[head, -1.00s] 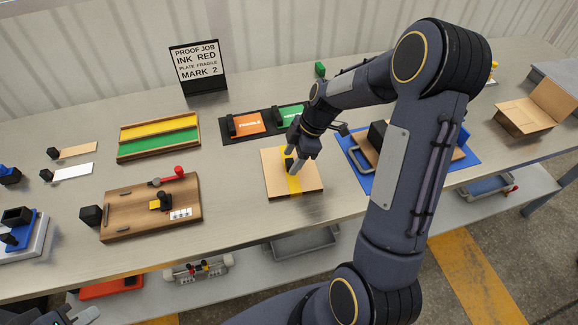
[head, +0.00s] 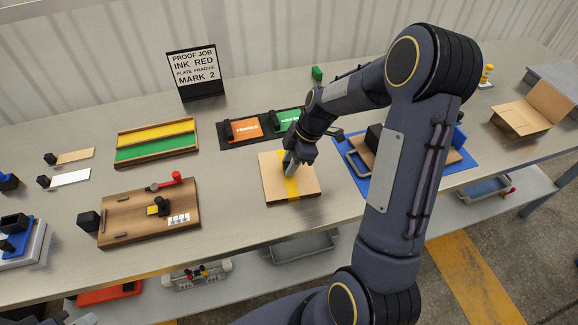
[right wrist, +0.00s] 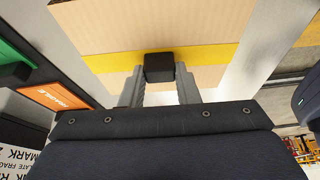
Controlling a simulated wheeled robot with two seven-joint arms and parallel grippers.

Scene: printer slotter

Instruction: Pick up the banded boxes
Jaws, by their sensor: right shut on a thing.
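A flat tan box (head: 272,181) with a yellow band (head: 293,188) across it lies on the table in the head view. The right wrist view shows its face (right wrist: 120,25), the band and a black knob (right wrist: 159,67) on it. My right gripper (head: 289,168) is at the box's top, its fingers (right wrist: 159,90) shut on the black knob, one on each side. The knob is hidden by the gripper in the head view. My left gripper (head: 80,320) shows only as a small piece at the bottom left edge, so its jaws cannot be judged.
A blue mat (head: 362,184) with a tray and cardboard lies right of the box, partly behind my right arm. Orange (head: 244,129) and green plates lie behind it. A wooden board (head: 130,228) with tools is left. An open carton (head: 520,120) stands far right.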

